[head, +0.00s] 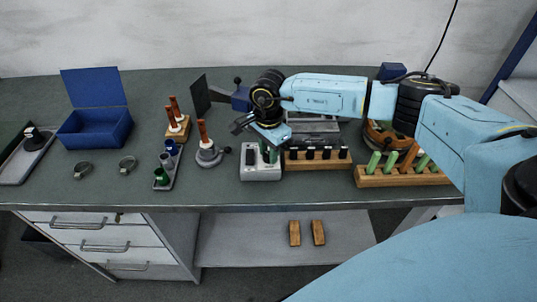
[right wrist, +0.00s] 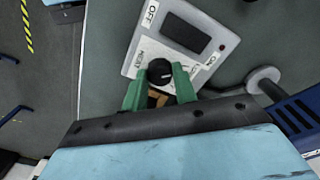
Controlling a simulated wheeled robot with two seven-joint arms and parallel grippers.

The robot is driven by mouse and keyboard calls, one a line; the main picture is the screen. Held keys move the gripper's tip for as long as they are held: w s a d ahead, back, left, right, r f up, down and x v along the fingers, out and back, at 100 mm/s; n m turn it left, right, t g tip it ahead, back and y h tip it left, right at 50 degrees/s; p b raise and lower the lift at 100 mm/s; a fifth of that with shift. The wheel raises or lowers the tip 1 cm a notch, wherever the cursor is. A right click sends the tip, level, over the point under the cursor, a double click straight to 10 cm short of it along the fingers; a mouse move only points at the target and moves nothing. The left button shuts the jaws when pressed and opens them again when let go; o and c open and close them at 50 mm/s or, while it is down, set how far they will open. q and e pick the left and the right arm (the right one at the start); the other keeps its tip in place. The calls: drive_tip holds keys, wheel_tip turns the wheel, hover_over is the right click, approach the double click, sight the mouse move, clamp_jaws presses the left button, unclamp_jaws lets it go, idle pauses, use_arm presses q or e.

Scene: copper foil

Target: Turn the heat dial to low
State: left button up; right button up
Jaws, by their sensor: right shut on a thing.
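The heat dial is a round black knob (right wrist: 159,72) with a white pointer mark on a pale grey control box (right wrist: 137,48), in the right wrist view. My left gripper is out of view.
A round-based stand with a copper-coloured handle (head: 204,136) is just left of the box. Wooden racks (head: 318,163) stand to its right. An open blue box (head: 97,125) and a small rack of cups (head: 167,171) are farther left.

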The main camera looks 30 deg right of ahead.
drive_tip(key=shift+n+b, duration=0.3)
drive_tip(key=shift+n, duration=0.2)
drive_tip(key=o, duration=1)
wheel_tip(320, 180, up, 14)
drive_tip(key=shift+f, duration=0.25)
idle(0.3)
